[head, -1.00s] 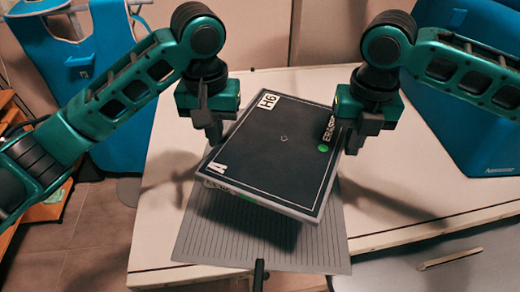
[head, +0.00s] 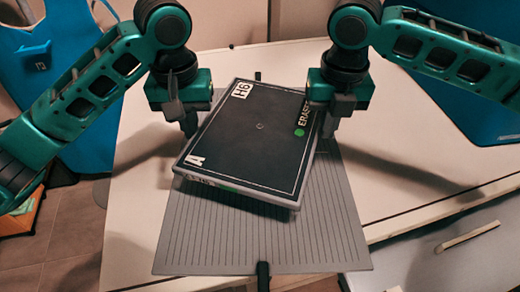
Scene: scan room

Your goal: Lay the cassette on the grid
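The cassette (head: 255,145) is a flat dark panel with a grey rim, white letters and a green dot. It is over the grid (head: 335,225), a grey lined plate on the table, and turned at an angle to it. It covers much of the grid's far part. I cannot tell whether its underside touches the grid. My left gripper (head: 190,122) is at the cassette's left edge and seems shut on it. My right gripper (head: 329,118) is at the right edge, with a finger over the rim, and seems shut on it. The fingertips are partly hidden.
The pale table (head: 135,225) has free room on both sides of the grid. Dark clips sit at the grid's near edge (head: 262,272) and far edge (head: 257,76). A light strip (head: 468,236) lies at the right. Blue furniture stands behind on both sides.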

